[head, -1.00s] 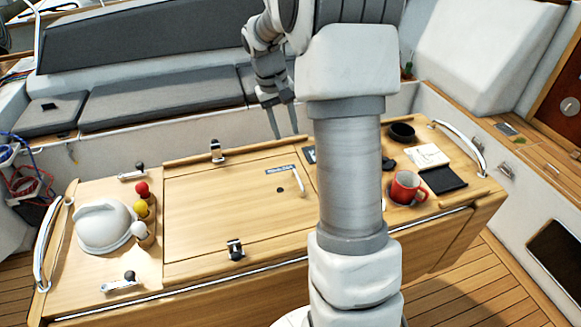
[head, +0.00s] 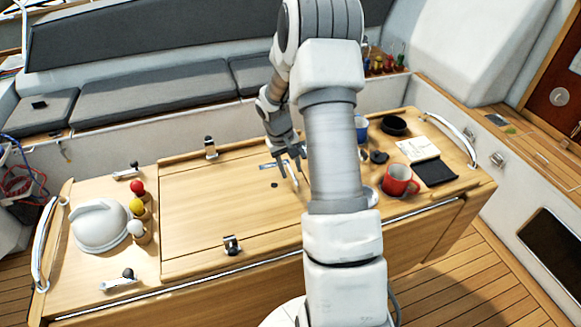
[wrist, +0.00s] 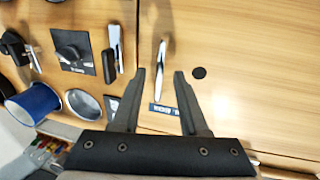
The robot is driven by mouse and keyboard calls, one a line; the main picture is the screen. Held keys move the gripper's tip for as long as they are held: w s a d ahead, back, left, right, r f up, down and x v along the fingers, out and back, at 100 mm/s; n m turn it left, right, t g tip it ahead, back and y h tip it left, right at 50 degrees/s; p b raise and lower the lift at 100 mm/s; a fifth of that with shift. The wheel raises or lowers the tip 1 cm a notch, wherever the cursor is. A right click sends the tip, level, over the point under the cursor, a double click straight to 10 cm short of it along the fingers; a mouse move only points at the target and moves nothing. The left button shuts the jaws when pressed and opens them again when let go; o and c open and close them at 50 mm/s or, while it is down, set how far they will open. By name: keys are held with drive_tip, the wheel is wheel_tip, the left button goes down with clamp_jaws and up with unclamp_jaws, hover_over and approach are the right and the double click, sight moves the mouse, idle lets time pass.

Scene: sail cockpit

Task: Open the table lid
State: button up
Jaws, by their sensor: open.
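The wooden table lid (head: 205,205) lies flat and closed in the tabletop, with a dark round hole and a small label. A slim silver handle (wrist: 161,65) stands at the lid's right edge. My gripper (head: 289,170) is low over that edge and hides part of the handle in the head view. In the wrist view my gripper (wrist: 160,72) is open and empty. The handle shows between and just beyond its fingertips; I cannot tell whether they touch. Latches sit at the lid's far edge (head: 210,147) and near edge (head: 232,245).
A white cap (head: 100,226) and several coloured balls on pegs stand left of the lid. A red mug (head: 400,180), a dark bowl (head: 395,126), a notebook (head: 418,149) and a blue cup (wrist: 34,104) stand to the right. Metal rails edge both table ends.

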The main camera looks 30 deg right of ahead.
drive_tip(key=shift+f, duration=0.15)
drive_tip(key=shift+c, duration=0.3)
clamp_jaws()
idle(1.1)
